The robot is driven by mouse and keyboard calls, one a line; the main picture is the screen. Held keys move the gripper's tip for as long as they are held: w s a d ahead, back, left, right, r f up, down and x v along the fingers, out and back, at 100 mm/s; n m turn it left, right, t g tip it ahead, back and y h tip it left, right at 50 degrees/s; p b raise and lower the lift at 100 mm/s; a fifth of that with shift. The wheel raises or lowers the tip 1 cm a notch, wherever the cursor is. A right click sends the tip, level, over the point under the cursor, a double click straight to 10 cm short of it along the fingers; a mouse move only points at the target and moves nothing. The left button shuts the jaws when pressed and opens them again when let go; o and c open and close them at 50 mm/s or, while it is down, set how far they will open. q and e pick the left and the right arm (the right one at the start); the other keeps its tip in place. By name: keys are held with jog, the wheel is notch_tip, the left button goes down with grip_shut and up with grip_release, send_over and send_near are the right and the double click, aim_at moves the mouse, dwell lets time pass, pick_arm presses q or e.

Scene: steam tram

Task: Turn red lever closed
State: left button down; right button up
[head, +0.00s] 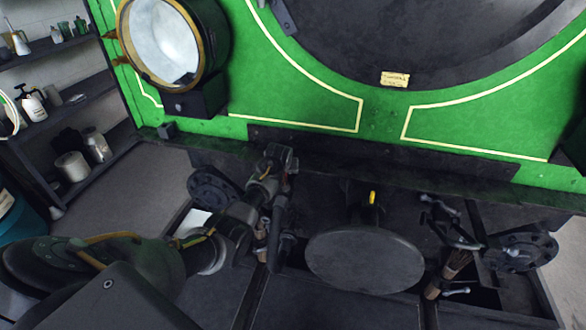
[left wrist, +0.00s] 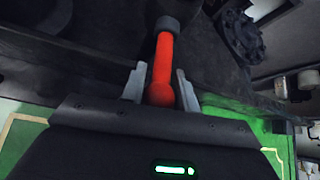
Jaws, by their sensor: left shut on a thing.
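The red lever (left wrist: 162,62) shows in the left wrist view as a bright red bar with a rounded end, running up to a dark grey collar (left wrist: 167,22). My left gripper (left wrist: 160,88) has its two grey fingers on either side of the lever's rounded end and is shut on it. In the head view my left arm reaches in from the lower left toward dark fittings on the front of the tram. I cannot make out the red lever there. My right gripper is in neither view.
The tram's green front (head: 300,80) with a large round lamp (head: 163,43) rises behind. A round dark buffer plate (head: 365,260) stands out in the middle. Flanged fittings and hoses sit at right (head: 520,248). Shelves with bottles (head: 60,110) stand at the left.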

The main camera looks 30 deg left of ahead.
pick_arm(q)
jog(key=shift+w+r, duration=0.1)
jog(key=shift+r, duration=0.05)
jog(key=c, duration=1.4)
grip_release()
jog(key=shift+c, duration=0.2)
jog(key=shift+o, duration=0.7)
jog(key=b+v, duration=0.1)
jog(key=v, duration=1)
jog(key=shift+w, duration=0.1)
